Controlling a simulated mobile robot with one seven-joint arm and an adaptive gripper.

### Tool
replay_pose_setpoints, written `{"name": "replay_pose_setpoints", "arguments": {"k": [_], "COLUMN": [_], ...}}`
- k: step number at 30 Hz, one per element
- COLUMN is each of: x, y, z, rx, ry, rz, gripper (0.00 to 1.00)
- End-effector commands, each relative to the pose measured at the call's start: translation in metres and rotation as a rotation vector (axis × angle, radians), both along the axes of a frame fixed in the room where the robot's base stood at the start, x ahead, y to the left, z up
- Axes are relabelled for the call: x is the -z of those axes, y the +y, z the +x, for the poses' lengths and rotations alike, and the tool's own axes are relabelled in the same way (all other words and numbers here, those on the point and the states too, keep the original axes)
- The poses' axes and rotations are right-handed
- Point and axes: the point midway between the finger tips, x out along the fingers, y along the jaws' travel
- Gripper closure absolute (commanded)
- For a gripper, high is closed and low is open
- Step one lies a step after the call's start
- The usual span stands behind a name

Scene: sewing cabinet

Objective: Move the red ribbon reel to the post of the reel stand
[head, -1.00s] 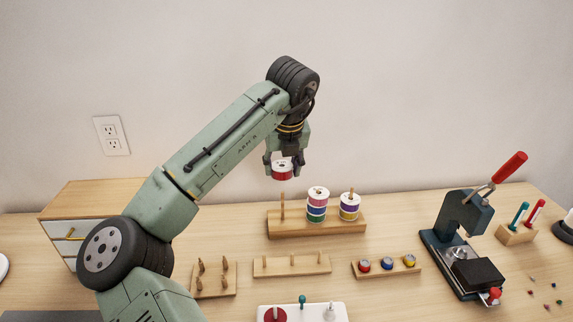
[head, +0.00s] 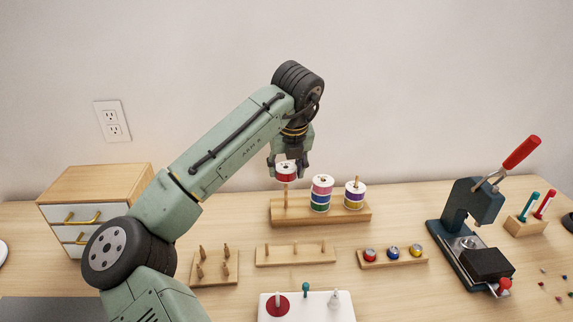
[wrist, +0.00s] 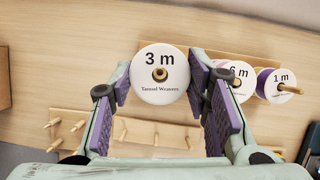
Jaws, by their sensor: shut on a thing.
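The red ribbon reel (head: 286,175) has a white top face marked "3 m" in the wrist view (wrist: 160,92). My gripper (head: 287,167) is shut on it, with one purple-padded finger on each side in the wrist view. The reel is level at the left end of the wooden reel stand (head: 345,219). The left post (head: 285,193) shows directly beneath the reel, and something wood-coloured shows in the reel's hole. I cannot tell how far the post reaches into the hole.
On the stand's other posts are a stack of reels (head: 321,193) and a shorter stack (head: 355,195), close to the right. Low peg racks (head: 295,259) and a spool rack (head: 392,262) lie in front. A press (head: 470,240) stands right.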

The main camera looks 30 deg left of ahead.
Motion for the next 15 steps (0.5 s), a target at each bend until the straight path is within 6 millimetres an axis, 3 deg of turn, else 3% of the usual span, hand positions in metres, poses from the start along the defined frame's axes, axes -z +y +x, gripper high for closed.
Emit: {"name": "replay_pose_setpoints", "arguments": {"k": [15], "x": [0.0045], "y": [-0.0002], "z": [0.0001], "rx": [0.0], "ry": [0.0], "rz": [-0.001], "gripper": [0.78]}}
